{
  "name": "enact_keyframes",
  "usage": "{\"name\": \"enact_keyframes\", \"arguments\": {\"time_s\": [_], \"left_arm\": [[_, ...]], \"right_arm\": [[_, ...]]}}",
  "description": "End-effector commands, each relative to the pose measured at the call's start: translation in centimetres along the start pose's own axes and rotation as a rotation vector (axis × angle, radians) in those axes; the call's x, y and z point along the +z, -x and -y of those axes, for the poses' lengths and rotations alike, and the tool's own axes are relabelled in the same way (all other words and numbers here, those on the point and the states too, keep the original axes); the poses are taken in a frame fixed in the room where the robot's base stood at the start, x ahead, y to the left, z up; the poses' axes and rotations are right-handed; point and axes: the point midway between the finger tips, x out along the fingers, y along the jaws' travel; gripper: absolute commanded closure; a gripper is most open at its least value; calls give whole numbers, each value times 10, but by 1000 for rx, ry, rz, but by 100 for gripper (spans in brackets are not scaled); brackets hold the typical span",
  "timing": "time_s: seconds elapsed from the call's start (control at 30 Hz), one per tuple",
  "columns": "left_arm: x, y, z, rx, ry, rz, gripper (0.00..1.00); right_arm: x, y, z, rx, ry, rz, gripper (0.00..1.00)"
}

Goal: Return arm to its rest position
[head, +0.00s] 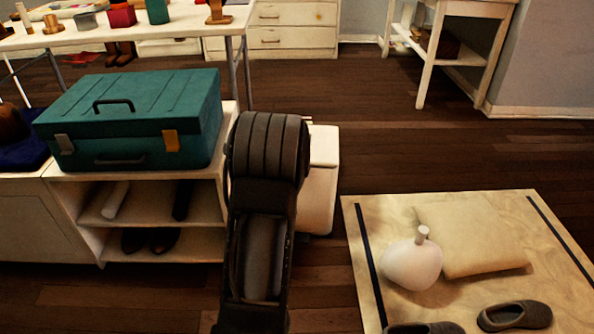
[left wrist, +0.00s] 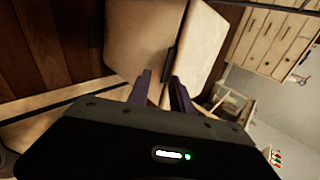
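One of my dark arms (head: 262,200) rises through the middle of the head view, in front of the shelf unit and a white box. No gripper shows at its end there. In the left wrist view my left gripper (left wrist: 160,78) has its two dark fingers apart, with a visible gap and nothing held between them. A pale box-like piece (left wrist: 140,38) lies beyond the fingertips. My right gripper is in neither view.
A teal case (head: 140,120) stands on the low shelf unit (head: 150,245), left of the arm. A white box (head: 320,180) stands just right of the arm. A mat (head: 500,210) with a white vase (head: 411,264), folded cloth (head: 468,240) and slippers (head: 515,315) lies right. Floor behind is clear.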

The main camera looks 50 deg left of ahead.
Motion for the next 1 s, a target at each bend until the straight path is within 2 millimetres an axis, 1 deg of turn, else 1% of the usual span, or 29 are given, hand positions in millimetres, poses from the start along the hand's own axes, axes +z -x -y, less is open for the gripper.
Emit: {"name": "enact_keyframes", "arguments": {"time_s": [0.37, 0.47, 0.53, 0.57, 0.6, 0.67, 0.7, 0.77, 0.8, 0.87, 0.9, 0.97, 1.0], "left_arm": [[0, 0, 0, -1, 8, -1, 74], [-2, 0, 2, -9, 67, -9, 74], [-8, 0, -3, -9, 191, -29, 74], [-17, -1, -13, 2, 266, -48, 74], [-32, -2, -27, 23, 341, -72, 74], [-56, -4, -52, 65, 443, -103, 74], [-74, -4, -72, 101, 512, -121, 74], [-102, -3, -106, 164, 615, -144, 74], [-121, -1, -132, 214, 680, -152, 74], [-148, 6, -174, 293, 775, -156, 74], [-165, 13, -203, 347, 834, -152, 74], [-187, 26, -246, 429, 914, -136, 74], [-200, 36, -275, 484, 962, -118, 74]], "right_arm": [[0, 0, 0, 0, 0, 0, 72], [0, 0, 0, 0, 0, 0, 72], [0, 0, 0, 0, -1, -1, 72], [-1, 0, 0, 0, -1, -2, 72], [-1, 0, 0, 0, -1, -3, 72], [-1, 0, 0, 0, -1, -3, 72], [-1, 1, 0, 0, -2, -4, 72], [-1, 2, 0, 1, -2, -4, 72], [-1, 3, 1, 1, -2, -4, 72], [-1, 4, 1, 1, -2, -4, 72], [0, 5, 2, 1, -2, -4, 72], [0, 6, 2, 2, -2, -4, 72], [0, 7, 2, 2, -1, -4, 72]]}}
